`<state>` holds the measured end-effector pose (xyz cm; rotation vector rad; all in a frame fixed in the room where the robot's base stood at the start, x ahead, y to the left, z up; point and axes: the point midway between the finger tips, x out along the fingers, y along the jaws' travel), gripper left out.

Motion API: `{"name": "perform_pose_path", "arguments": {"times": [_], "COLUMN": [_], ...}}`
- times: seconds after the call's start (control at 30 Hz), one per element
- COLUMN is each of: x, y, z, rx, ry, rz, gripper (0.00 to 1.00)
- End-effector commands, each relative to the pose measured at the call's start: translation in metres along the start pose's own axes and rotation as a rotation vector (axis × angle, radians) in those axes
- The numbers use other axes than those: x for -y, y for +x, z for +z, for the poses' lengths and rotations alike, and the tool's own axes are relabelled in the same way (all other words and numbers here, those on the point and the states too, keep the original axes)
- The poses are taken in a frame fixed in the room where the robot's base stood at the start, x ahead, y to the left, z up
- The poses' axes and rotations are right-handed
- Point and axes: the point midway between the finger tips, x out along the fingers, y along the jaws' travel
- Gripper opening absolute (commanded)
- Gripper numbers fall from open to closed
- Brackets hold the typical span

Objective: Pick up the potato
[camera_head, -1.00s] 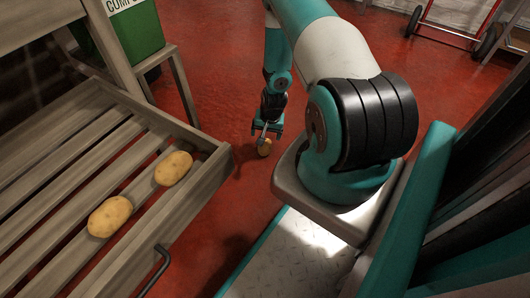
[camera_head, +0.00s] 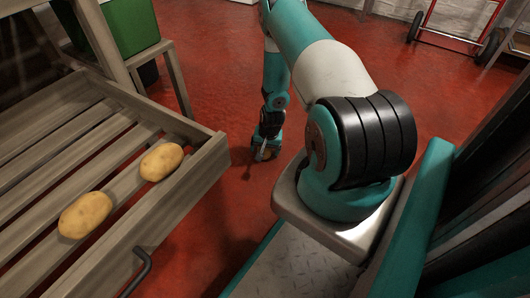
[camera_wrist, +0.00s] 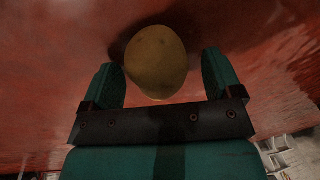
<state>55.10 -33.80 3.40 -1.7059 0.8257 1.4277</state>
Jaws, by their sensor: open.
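A brown-yellow potato (camera_wrist: 156,62) lies on the red floor in the wrist view. My gripper (camera_wrist: 160,75) is open, with one teal finger to the left of the potato and one to the right. The potato's near part lies between the fingers, and a gap shows on each side. In the head view my gripper (camera_head: 265,152) is low at the floor and largely hides this potato. Two other potatoes, one nearer (camera_head: 86,214) and one farther (camera_head: 162,161), lie on the slatted wooden rack at the left.
The wooden rack (camera_head: 190,190) with its raised edge stands left of my arm. A green bin (camera_head: 130,25) is behind it. A red-framed cart (camera_head: 455,30) stands at the back right. The red floor (camera_head: 215,100) around my gripper is clear.

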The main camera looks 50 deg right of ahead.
Motion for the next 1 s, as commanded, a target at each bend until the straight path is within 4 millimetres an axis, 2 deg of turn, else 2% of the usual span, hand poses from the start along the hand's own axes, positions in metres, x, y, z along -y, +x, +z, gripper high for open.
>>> {"name": "perform_pose_path", "arguments": {"times": [0.03,0.07,0.2,0.3,0.57,0.73,0.87,1.0], "x": [0.0,0.0,0.0,0.0,0.0,0.002,0.005,0.011], "y": [-0.001,-0.001,-0.001,-0.001,-0.002,-0.014,-0.036,-0.074], "z": [0.0,0.0,0.0,0.0,0.0,-0.001,-0.004,-0.008], "rx": [0.0,0.0,0.0,0.0,0.0,-0.001,-0.002,-0.002], "ry": [0.0,0.0,0.0,0.0,0.0,0.0,0.0,0.0], "rz": [0.0,0.0,0.0,0.0,0.0,0.0,-0.001,-0.001], "gripper": [0.85,0.8,0.48,0.3,0.3,0.3,0.3,0.3]}}
